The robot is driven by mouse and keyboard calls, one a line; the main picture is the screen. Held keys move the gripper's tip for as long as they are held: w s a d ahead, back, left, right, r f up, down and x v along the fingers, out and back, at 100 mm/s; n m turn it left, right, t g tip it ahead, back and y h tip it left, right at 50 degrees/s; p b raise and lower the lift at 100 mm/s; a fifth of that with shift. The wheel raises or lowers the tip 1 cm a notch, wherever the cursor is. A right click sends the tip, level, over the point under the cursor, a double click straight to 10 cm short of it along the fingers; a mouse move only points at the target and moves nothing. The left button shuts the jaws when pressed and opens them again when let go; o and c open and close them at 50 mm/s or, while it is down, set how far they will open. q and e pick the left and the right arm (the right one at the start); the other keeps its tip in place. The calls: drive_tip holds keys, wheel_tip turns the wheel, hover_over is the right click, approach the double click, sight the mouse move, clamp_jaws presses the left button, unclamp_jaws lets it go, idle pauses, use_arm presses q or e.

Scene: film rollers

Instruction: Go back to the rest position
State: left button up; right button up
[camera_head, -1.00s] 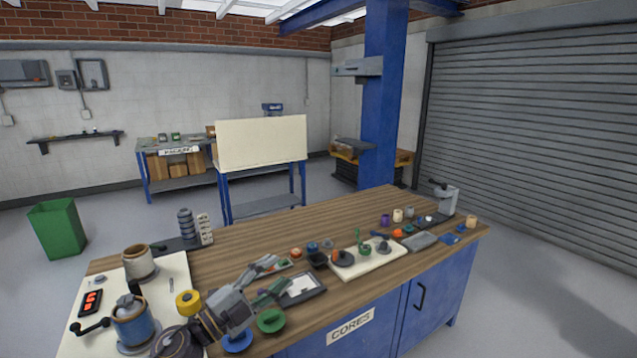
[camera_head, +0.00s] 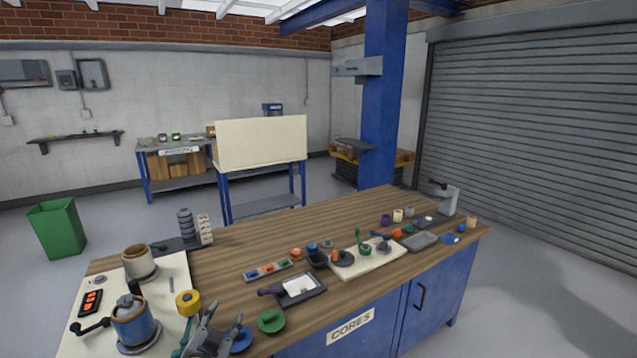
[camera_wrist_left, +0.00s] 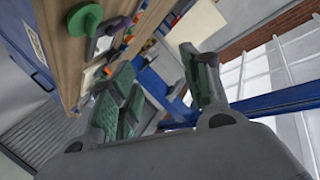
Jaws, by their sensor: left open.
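My left gripper (camera_head: 212,336) is at the bottom edge of the head view, by the near edge of the wooden bench (camera_head: 262,232). Its jaws are apart and nothing is between them. In the left wrist view the open green-padded fingers (camera_wrist_left: 165,95) also show, with the tilted bench top (camera_wrist_left: 68,50) beyond them at upper left. A blue disc (camera_head: 238,340) and a green disc (camera_head: 271,320) lie just right of the gripper. My right gripper is not in view.
A blue-bodied crank device (camera_head: 132,325) and a yellow roll (camera_head: 188,302) stand left of the gripper. A dark tray with a white sheet (camera_head: 300,289) and a cream board with parts (camera_head: 365,262) lie to the right. The bench middle has clear room.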

use_arm(q)
drive_tip(key=s+f+n+g+h, duration=0.1)
drive_tip(key=s+f+n+g, duration=0.1)
drive_tip(key=s+f+g, duration=0.7)
drive_tip(key=s+f+n+g, duration=0.1)
drive_tip(key=s+f+g, duration=0.2)
drive_tip(key=s+f, duration=0.7)
drive_tip(key=s+f+g, duration=0.1)
drive_tip(key=s+f, duration=0.2)
drive_tip(key=f, duration=1.2)
drive_tip(key=s+f, duration=0.2)
drive_tip(key=f, duration=1.4)
drive_tip(key=s+a+f, duration=0.2)
drive_tip(key=s+f, duration=0.7)
drive_tip(key=s, duration=0.2)
drive_tip(key=s+a+f+g, duration=0.1)
drive_tip(key=s+a+f, duration=0.2)
drive_tip(key=s+f, duration=0.7)
drive_tip(key=shift+s+a+m, duration=0.25)
drive_tip(key=shift+s+m, duration=0.05)
drive_tip(key=shift+s, duration=0.15)
drive_tip(key=shift+r, duration=0.1)
